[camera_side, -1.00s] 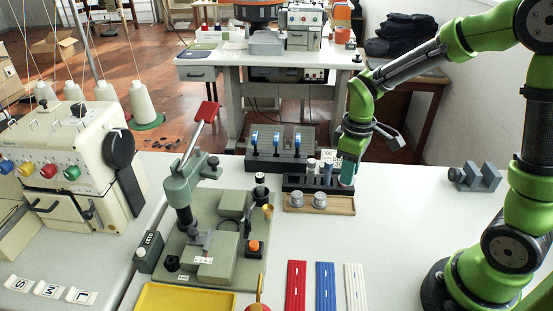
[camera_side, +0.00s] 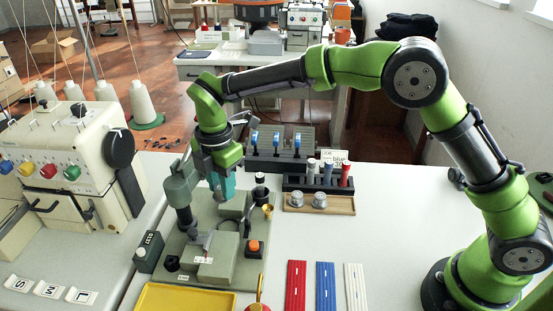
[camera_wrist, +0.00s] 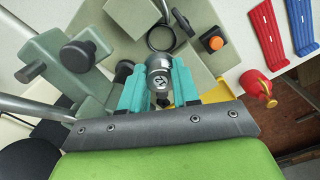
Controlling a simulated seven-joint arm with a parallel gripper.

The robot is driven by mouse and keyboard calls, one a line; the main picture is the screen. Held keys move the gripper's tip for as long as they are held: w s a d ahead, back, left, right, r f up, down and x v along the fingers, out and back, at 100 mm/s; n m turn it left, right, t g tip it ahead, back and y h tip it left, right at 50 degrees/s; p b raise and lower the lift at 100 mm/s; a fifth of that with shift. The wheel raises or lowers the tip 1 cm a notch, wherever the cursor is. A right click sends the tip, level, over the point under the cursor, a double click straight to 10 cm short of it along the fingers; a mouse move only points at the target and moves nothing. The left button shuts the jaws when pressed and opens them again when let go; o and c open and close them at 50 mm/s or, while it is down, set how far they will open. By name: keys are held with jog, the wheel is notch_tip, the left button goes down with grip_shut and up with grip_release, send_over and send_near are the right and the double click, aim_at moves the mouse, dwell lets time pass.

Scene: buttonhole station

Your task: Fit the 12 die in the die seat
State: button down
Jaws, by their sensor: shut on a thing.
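In the wrist view my gripper (camera_wrist: 160,92) has its teal fingers shut on a silver round die (camera_wrist: 159,72). The die's dark-marked face points at the camera; I cannot read the number surely. In the side view my gripper (camera_side: 222,190) is above the green press base (camera_side: 222,270), right beside the press head (camera_side: 180,185); the die is hidden there. I cannot make out the die seat. Two other silver dies, a left one (camera_side: 297,199) and a right one (camera_side: 319,200), stand in the wooden tray (camera_side: 340,207).
The press column (camera_side: 185,217) is close left of my gripper. A brass cup (camera_side: 267,211) and an orange button (camera_side: 254,246) are on the base's right. Behind the tray is a black rack (camera_side: 293,182) with coloured handles. The table at right is largely clear.

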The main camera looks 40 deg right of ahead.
aim_at(229, 227)
jog(key=shift+r+n, duration=0.15)
jog(key=shift+n, duration=0.15)
jog(key=shift+f, duration=0.35)
notch_tip(229, 227, down, 9)
jog(key=shift+f, duration=0.15)
jog(key=shift+f, duration=0.35)
jog(key=c, duration=1.1)
grip_release()
jog(key=shift+r, duration=0.1)
